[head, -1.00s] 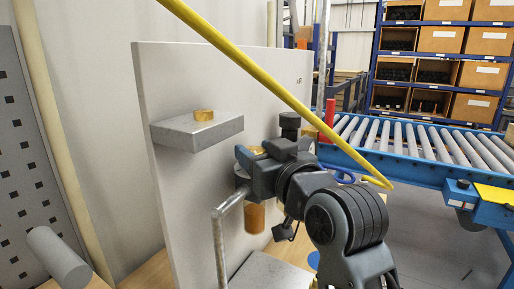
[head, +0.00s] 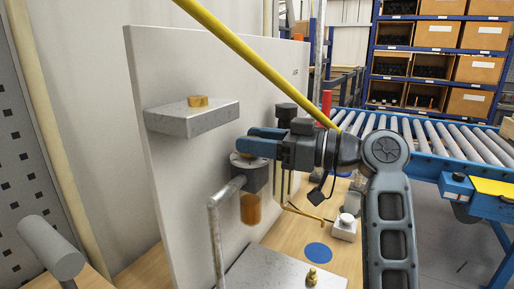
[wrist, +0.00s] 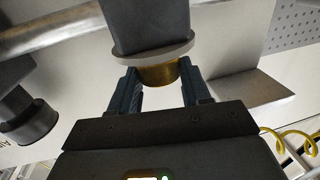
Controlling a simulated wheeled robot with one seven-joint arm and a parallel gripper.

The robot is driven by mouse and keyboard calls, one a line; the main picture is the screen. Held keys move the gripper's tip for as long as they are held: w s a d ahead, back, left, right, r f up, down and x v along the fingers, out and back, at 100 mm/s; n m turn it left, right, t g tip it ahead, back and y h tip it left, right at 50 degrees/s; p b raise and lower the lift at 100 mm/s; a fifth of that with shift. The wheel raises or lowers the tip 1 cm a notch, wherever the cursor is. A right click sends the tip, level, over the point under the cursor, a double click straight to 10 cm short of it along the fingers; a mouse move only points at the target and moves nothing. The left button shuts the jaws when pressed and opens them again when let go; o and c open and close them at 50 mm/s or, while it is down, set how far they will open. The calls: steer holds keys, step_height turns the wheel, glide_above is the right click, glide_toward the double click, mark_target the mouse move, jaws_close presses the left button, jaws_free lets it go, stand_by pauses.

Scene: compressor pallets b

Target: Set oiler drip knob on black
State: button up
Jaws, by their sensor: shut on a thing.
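The oiler is a dark block (head: 256,180) on a grey pipe, with an amber bowl (head: 251,208) below and a pale dial disc (head: 243,164) on top. In the wrist view the brass drip knob (wrist: 158,73) sits against the pale disc (wrist: 150,55), between the two fingers. My gripper (wrist: 160,92) is shut on the knob. In the head view my gripper (head: 262,142) reaches in from the right just above the disc, and its fingers hide the knob. No black mark on the disc can be made out.
A pale upright panel (head: 190,65) stands close behind the oiler. A grey block (head: 195,119) with a brass piece (head: 198,100) juts from it. A yellow hose (head: 240,48) crosses in front. A small white unit (head: 345,228) and a blue disc (head: 318,252) are on the wooden bench.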

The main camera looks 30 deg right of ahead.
steer(key=shift+n+g+y+b, duration=0.3)
steer(key=shift+n+g+y, duration=0.2)
steer(key=shift+g+y, duration=0.15)
steer(key=o, duration=1.1)
steer(key=shift+c, duration=0.2)
steer(key=shift+d, duration=0.15)
steer(key=b+v, duration=0.2)
steer(key=v, duration=0.5)
steer(key=shift+s+d, duration=0.15)
steer(key=shift+s, duration=0.1)
